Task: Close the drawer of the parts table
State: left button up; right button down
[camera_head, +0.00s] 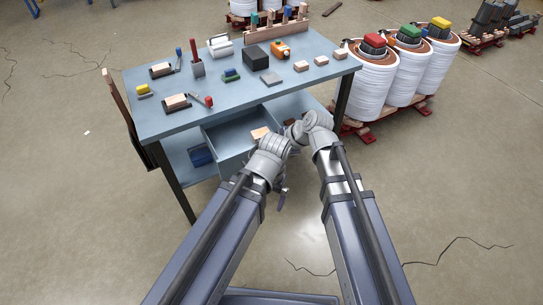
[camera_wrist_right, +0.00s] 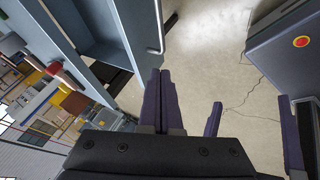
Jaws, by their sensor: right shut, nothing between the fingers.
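The blue-grey parts table (camera_head: 180,120) stands ahead of me. Its drawer (camera_head: 228,133) is pulled out toward me, with a light wooden block (camera_head: 260,133) inside. In the right wrist view the drawer (camera_wrist_right: 106,28) shows its front panel and bar handle (camera_wrist_right: 160,28). My right gripper (camera_wrist_right: 160,75) is shut and empty, its tips close to the drawer front's edge; I cannot tell whether they touch. My left gripper (camera_wrist_right: 250,115) shows beyond it with fingers spread. In the head view my wrists hide part of the drawer front and most of both grippers.
Blocks, tools and a black box (camera_head: 255,57) lie on the tabletop. A lower shelf (camera_head: 180,172) holds a blue object (camera_head: 202,156). White drums (camera_head: 382,78) on red pallets stand close at the right.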

aim_at(246, 156)
jog(key=w+a+f+b, duration=0.1)
jog(key=a+f, duration=0.1)
jog(key=w+a+f+b, duration=0.2)
jog(key=a, duration=0.1)
jog(key=shift+w+f, duration=0.2)
jog(key=shift+f, duration=0.1)
pick_arm(q)
jog(key=shift+f, duration=2.3)
pick_arm(e)
jog(key=shift+w+a, duration=0.3)
jog(key=shift+w, duration=0.2)
jog(key=shift+w, duration=0.1)
